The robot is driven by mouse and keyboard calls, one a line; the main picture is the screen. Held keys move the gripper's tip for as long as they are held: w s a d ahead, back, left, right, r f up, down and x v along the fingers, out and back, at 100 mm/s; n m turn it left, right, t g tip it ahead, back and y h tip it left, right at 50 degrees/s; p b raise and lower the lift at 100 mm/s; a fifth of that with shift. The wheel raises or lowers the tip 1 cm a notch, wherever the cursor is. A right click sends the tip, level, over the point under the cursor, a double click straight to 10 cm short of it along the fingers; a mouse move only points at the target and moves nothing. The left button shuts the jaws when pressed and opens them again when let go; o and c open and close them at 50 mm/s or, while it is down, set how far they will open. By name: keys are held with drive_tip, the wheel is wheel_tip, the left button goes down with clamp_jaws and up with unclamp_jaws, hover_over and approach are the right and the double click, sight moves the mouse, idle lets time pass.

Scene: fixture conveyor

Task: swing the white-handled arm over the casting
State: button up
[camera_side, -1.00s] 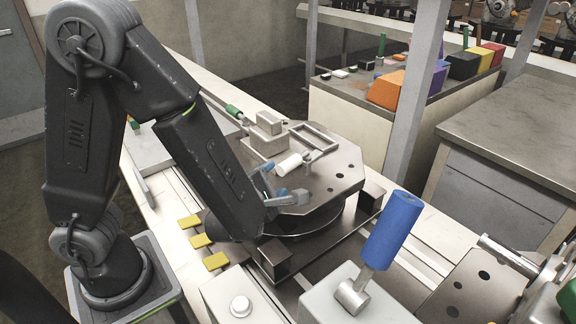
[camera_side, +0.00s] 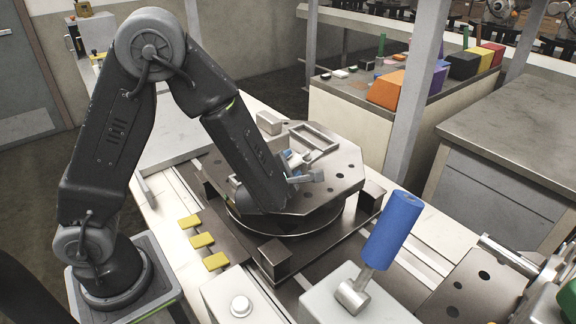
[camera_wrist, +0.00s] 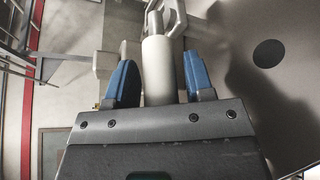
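The white handle (camera_wrist: 158,68) stands between my gripper's two blue fingers in the wrist view. A gap shows on each side of it, so my gripper (camera_wrist: 160,78) is open around the handle and not closed on it. In the side view my gripper (camera_side: 296,166) is low over the dark turntable plate (camera_side: 335,185) and hides most of the handle. A grey open rectangular frame (camera_side: 318,136), seemingly part of the white-handled arm, lies beyond the gripper. A pale stepped block (camera_side: 270,122), likely the casting, stands left of the frame, partly hidden by my arm.
A blue-handled lever (camera_side: 391,230) stands upright on a grey block at the front right. Yellow tabs (camera_side: 202,240) line the left rail. A grey post (camera_side: 412,110) rises behind the turntable. The plate's right side is clear.

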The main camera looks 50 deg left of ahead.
clamp_jaws()
idle(0.5)
drive_tip(key=d+n+g+y, duration=0.1)
drive_tip(key=y, duration=0.1)
drive_tip(key=w+d+n+g+y, duration=0.1)
drive_tip(key=n+g+y, duration=0.1)
drive_tip(key=shift+d+n, duration=0.2)
drive_tip(key=shift+n, duration=0.1)
drive_tip(key=d+n+g+y, duration=0.1)
drive_tip(key=n+g, duration=0.1)
drive_tip(key=w+n+g+y, duration=0.1)
drive_tip(key=g, duration=0.1)
drive_tip(key=shift+w+d+n+y, duration=0.15)
drive_tip(key=shift+d+n+y, duration=0.15)
drive_tip(key=shift+d+n, duration=0.1)
drive_tip(key=n+g, duration=0.1)
drive_tip(key=w+n+g+y, duration=0.1)
drive_tip(key=g, duration=0.1)
drive_tip(key=d+n+g, duration=0.1)
drive_tip(key=g, duration=0.1)
drive_tip(key=shift+w+d+n, duration=0.1)
drive_tip(key=shift+w+n, duration=0.2)
drive_tip(key=shift+w, duration=0.1)
drive_tip(key=shift+w+d+n+g, duration=0.15)
drive_tip(key=shift+w+n+g, duration=0.4)
drive_tip(key=shift+n+g, duration=0.5)
drive_tip(key=shift+w+d+n+g, duration=0.15)
drive_tip(key=shift+w+n+g, duration=0.5)
drive_tip(key=shift+g, duration=0.7)
